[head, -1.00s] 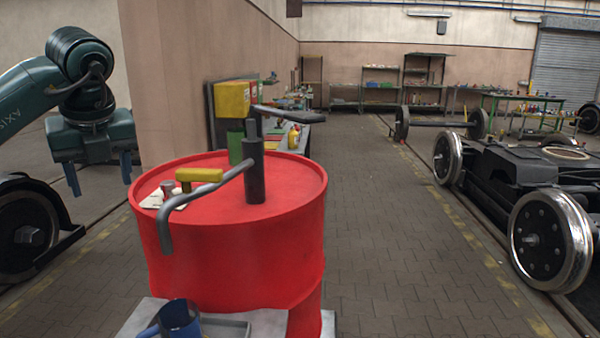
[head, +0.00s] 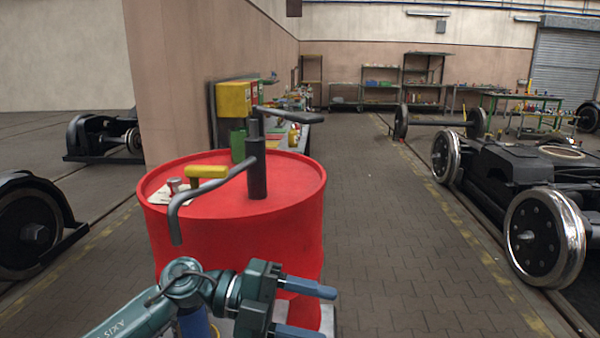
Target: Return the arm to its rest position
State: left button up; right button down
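My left arm comes in from the bottom left, low in front of the red drum (head: 235,225). Its gripper (head: 322,312) points right, with its two blue fingers apart and nothing between them. It overlaps the drum's lower front in the picture; I cannot tell how close it is. My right arm and gripper are out of view. A grey hand pump (head: 257,170) with a bent spout stands upright on the drum lid. A yellow-handled item (head: 206,172) is beside it on the lid. A blue mug (head: 194,323) is mostly hidden behind my arm.
A bogie with shiny wheels (head: 545,238) stands on the right, and a dark wheel (head: 30,225) on the left. A workbench (head: 298,138) runs along the wall behind the drum. The paved floor (head: 390,240) between drum and bogie is clear.

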pick_arm(q)
jog(key=a+f+n+t+y, duration=0.2)
jog(key=a+f+n+t, duration=0.25)
jog(key=n+t, duration=0.65)
jog(key=a+f+n+t+y, duration=0.35)
jog(key=f+n+t, duration=0.35)
jog(key=n, duration=0.7)
jog(key=s+a+f+n+g+y, duration=0.2)
jog(key=s+a+f+n+y, duration=0.1)
jog(key=s+f, duration=0.3)
jog(key=s+a+f+n+g+y+p, duration=0.1)
jog(key=s+a+f+n+g+y, duration=0.2)
jog(key=s+f, duration=0.4)
notch_tip(320, 180, down, 4)
jog(key=shift+s+a+r+n+y, duration=0.1)
jog(key=shift+s+a+n+y, duration=0.3)
jog(key=shift+a, duration=0.55)
jog(key=shift+w, duration=0.1)
